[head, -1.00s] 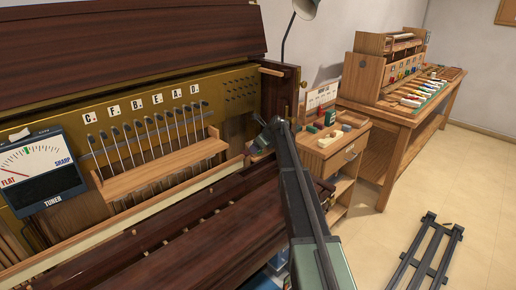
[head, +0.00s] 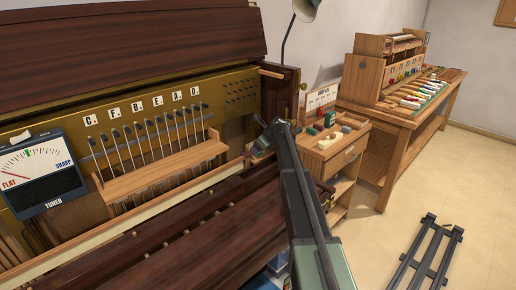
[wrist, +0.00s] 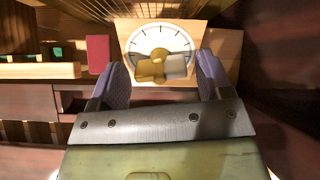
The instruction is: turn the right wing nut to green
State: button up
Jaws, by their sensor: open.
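In the wrist view a wing nut (wrist: 157,67) with a brass-yellow left part and a pale grey right part sits at the lower part of a white dial (wrist: 158,36) with dark tick marks on a wooden block. My gripper (wrist: 160,72) is open, its two purple fingers spread to the left and right of the wing nut, with visible gaps. No green mark shows on the visible part of the dial. In the head view my gripper (head: 268,138) is at the right end of the piano, and my arm hides the wing nut.
A wooden rail (head: 165,165) crosses before the hammers. A small cabinet (head: 345,160) with blocks stands just right of my gripper. In the wrist view a red block (wrist: 98,53) is left of the dial.

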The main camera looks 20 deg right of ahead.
jog(key=c, duration=0.7)
jog(key=m, duration=0.3)
jog(key=shift+m, duration=0.4)
jog(key=m, duration=0.3)
jog(key=shift+m, duration=0.4)
jog(key=o, duration=0.9)
jog(key=shift+c, duration=0.2)
jog(key=p+v, duration=0.8)
jog(key=v, duration=0.3)
